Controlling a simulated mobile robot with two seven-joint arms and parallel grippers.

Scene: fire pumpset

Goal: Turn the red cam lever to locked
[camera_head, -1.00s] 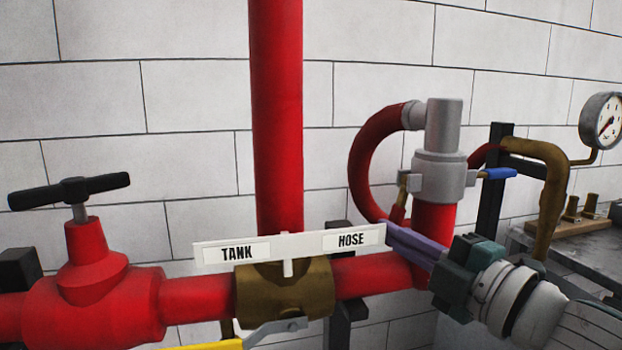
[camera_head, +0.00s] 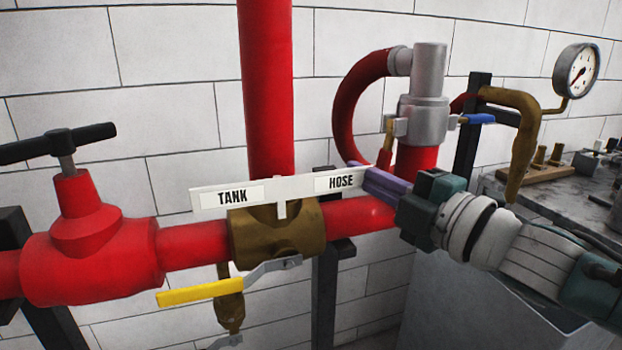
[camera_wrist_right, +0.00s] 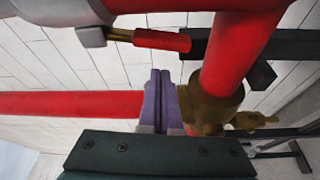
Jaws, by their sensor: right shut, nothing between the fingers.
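The grey coupling (camera_head: 424,112) sits on top of a short red pipe, with a red hose curving off its left side. The red cam lever (camera_head: 385,157) hangs down on the coupling's left side from a brass arm, and its lower end is close above my gripper. In the right wrist view the red lever (camera_wrist_right: 162,40) points sideways from the coupling, apart from my fingers. My right gripper (camera_head: 366,177) has purple fingers, shut and empty, in front of the red horizontal pipe by the sign's right end. The fingers also show in the right wrist view (camera_wrist_right: 156,95). My left gripper is out of view.
A blue lever (camera_head: 476,119) sticks out on the coupling's right. A TANK/HOSE sign (camera_head: 277,193) and a brass valve (camera_head: 280,230) with a yellow handle (camera_head: 200,292) lie left of my gripper. A gauge (camera_head: 577,70) and bench (camera_head: 590,185) stand at right.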

